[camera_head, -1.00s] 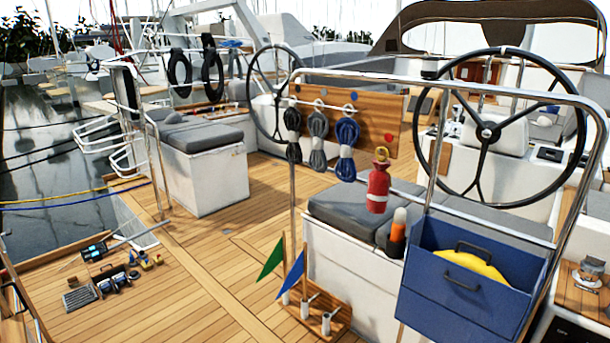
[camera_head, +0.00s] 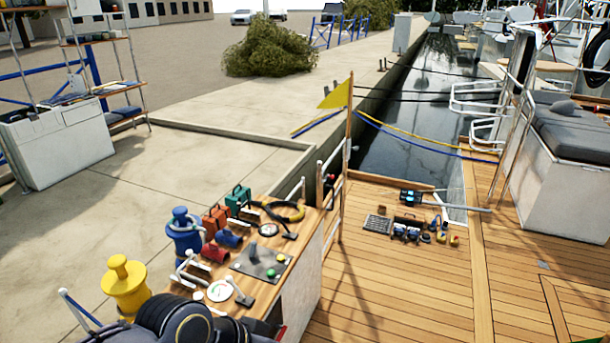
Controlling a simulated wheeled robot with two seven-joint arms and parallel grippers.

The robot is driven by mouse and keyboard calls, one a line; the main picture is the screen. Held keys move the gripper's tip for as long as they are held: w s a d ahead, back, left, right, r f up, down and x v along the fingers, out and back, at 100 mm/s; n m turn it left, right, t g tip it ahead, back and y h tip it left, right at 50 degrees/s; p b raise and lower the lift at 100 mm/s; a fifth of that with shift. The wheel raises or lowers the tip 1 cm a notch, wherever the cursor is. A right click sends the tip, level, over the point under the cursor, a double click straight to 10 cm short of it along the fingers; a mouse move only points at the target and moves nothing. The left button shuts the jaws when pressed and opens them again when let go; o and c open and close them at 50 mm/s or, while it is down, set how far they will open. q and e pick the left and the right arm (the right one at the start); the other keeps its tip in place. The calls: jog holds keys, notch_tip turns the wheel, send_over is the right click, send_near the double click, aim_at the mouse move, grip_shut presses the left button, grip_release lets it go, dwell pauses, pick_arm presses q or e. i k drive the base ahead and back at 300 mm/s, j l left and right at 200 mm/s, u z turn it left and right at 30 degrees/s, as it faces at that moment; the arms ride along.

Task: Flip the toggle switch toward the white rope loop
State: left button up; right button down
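Neither of my grippers is in view. A wooden-topped counter (camera_head: 312,228) stands at lower centre with many small items on it. A grey plate (camera_head: 247,262) on it carries a small upright dark lever and a green and a yellow knob; I cannot tell whether this lever is the toggle switch. A white round piece (camera_head: 220,291) lies nearer the front beside a small dark block; it looks more like a dial than a rope loop. I cannot make out the white rope loop for certain.
A blue winch-like post (camera_head: 185,235) and a yellow one (camera_head: 126,286) stand at the counter's left. A yellow flag (camera_head: 337,95) rises behind it. Small gear (camera_head: 408,228) lies on the deck. Open wooden deck (camera_head: 400,295) is clear right of the counter.

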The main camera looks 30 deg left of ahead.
aim_at(254, 245)
jog(key=i+u, duration=0.15)
jog(key=u, duration=0.3)
jog(key=i+u, duration=0.15)
jog(key=u, duration=0.3)
jog(key=i+u, duration=0.15)
jog(key=u, duration=0.3)
jog(key=i+u, duration=0.15)
jog(key=u, duration=0.3)
jog(key=l+u, duration=0.2)
jog(key=u, duration=0.25)
jog(key=i+l+u, duration=0.15)
jog(key=u, duration=0.35)
jog(key=i+l+u, duration=0.2)
jog(key=l+u, duration=0.15)
